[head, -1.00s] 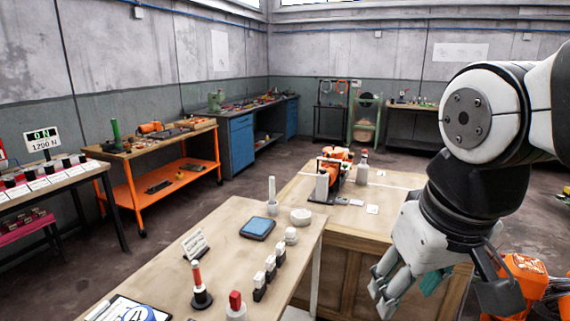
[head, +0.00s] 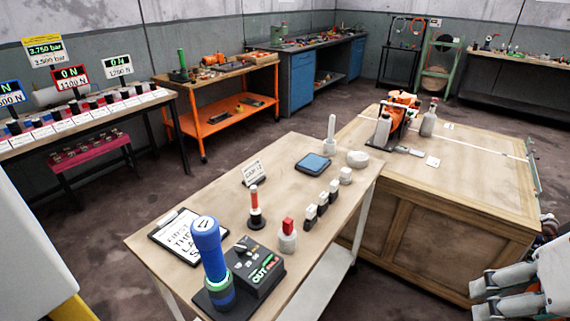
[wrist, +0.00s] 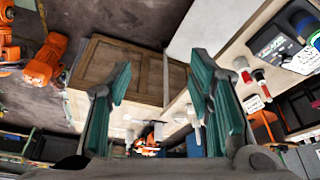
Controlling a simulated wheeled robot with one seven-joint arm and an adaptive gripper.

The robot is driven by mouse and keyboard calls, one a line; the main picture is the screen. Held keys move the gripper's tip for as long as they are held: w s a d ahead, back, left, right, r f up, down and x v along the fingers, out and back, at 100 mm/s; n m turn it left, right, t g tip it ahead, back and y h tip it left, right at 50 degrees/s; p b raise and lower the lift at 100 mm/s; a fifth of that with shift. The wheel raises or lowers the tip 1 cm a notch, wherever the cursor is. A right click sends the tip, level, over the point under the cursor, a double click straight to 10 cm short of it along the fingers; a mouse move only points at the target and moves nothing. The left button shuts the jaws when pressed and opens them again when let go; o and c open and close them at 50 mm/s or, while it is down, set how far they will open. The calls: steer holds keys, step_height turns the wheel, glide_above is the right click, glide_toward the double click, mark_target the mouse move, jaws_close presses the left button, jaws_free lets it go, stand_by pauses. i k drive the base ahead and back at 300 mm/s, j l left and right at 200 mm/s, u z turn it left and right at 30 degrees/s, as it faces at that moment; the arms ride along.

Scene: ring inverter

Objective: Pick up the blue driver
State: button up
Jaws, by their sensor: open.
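The blue driver (head: 208,248) is a thick blue cylinder with a green ring low down. It stands upright in a dark base at the front of the near wooden table (head: 290,160) in the head view. In the wrist view only a bit of blue at the right edge may be it. My gripper (wrist: 162,72) is open and empty, its two teal-padded fingers wide apart.
Beside the driver are a black box with green lettering (head: 254,268), a clipboard (head: 178,236), a red-topped bottle (head: 288,236) and a red-and-white stick on a base (head: 255,208). A wooden cabinet (head: 440,175) stands to the right.

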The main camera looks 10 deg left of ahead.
mark_target(205, 230)
steer(key=z, duration=4.15)
steer(key=u, duration=5.35)
steer(key=k+j, duration=0.1)
steer(key=j, duration=0.25)
steer(key=j+z, duration=0.1)
steer(key=j, duration=0.25)
steer(key=k, duration=0.05)
